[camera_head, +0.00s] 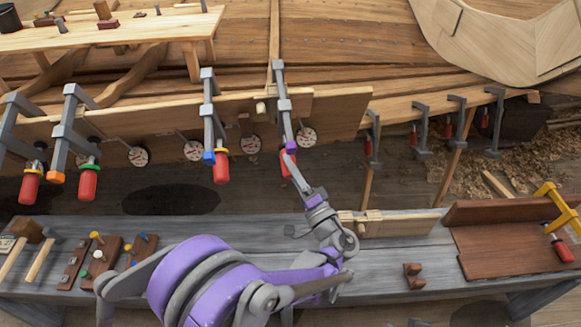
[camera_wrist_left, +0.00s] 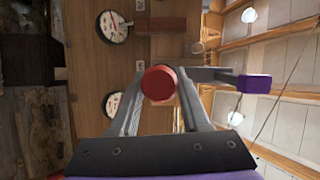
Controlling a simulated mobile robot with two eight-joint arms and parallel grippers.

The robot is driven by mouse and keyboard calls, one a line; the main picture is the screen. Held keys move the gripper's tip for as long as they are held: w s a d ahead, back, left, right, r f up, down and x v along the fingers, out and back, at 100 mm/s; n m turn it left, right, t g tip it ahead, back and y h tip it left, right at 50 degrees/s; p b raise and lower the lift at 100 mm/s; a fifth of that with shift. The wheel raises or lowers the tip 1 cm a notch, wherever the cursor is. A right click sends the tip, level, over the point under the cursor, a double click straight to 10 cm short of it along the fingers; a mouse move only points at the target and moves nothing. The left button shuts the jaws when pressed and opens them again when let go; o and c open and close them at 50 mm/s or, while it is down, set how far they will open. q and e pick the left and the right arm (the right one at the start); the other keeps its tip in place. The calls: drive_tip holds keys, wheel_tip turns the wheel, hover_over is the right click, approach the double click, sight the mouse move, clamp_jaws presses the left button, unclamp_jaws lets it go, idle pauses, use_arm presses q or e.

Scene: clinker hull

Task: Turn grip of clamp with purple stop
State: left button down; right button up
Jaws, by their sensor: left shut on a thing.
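The clamp with the purple stop (camera_head: 291,147) hangs on the plank edge at the centre of the head view. Its red grip (camera_head: 284,168) is partly hidden behind my left gripper (camera_head: 290,160). In the left wrist view the red grip (camera_wrist_left: 159,83) shows end-on between the two fingers of my left gripper (camera_wrist_left: 161,88), which is shut on it. The purple stop (camera_wrist_left: 254,90) shows to the right there, at the end of the grey clamp bar. My right gripper is not in view.
Other clamps with a blue stop (camera_head: 209,156), a green stop (camera_head: 90,168) and an orange stop (camera_head: 57,178) hang to the left. Round dials (camera_head: 306,137) sit along the plank. A grey bench (camera_head: 400,255) with tools and wooden blocks stands below.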

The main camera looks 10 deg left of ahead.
use_arm(q)
drive_tip(key=shift+f, duration=0.1)
drive_tip(key=shift+c, duration=1.9)
unclamp_jaws()
drive_tip(key=v, duration=1.1)
